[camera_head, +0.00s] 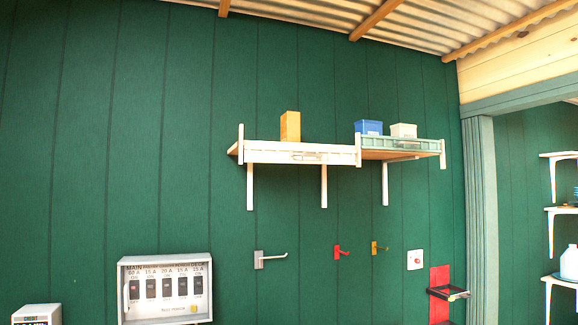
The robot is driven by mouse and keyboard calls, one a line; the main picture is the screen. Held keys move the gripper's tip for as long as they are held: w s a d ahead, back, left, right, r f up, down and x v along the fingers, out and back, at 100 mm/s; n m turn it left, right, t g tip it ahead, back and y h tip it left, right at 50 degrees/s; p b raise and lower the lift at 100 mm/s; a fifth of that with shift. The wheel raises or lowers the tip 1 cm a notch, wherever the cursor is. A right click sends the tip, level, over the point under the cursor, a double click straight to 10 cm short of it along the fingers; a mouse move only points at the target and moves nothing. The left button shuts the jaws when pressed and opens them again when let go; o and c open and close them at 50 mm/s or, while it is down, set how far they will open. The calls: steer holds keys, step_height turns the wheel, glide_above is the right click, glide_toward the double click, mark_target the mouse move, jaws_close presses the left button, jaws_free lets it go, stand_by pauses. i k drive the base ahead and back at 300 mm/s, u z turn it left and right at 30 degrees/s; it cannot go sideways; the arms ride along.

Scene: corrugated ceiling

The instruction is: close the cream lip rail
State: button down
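The cream lip rail (285,152) runs along the front of the left half of the wall shelf, between upright posts. It has a small handle-like fitting (308,157) right of its middle. It sits lower than the green lip rail (418,146) on the right half and covers the shelf's front edge there; it looks folded down, though its exact tilt is hard to tell. My gripper is not in view.
On the shelf stand a tan block (290,126), a blue box (369,128) and a cream box (403,130). Below are wall hooks (270,259), a switch panel (166,288) and a black bracket (448,293). A doorway post (481,220) stands right.

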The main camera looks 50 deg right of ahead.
mark_target(252, 154)
steer(key=i, duration=0.8)
steer(key=z, duration=1.75)
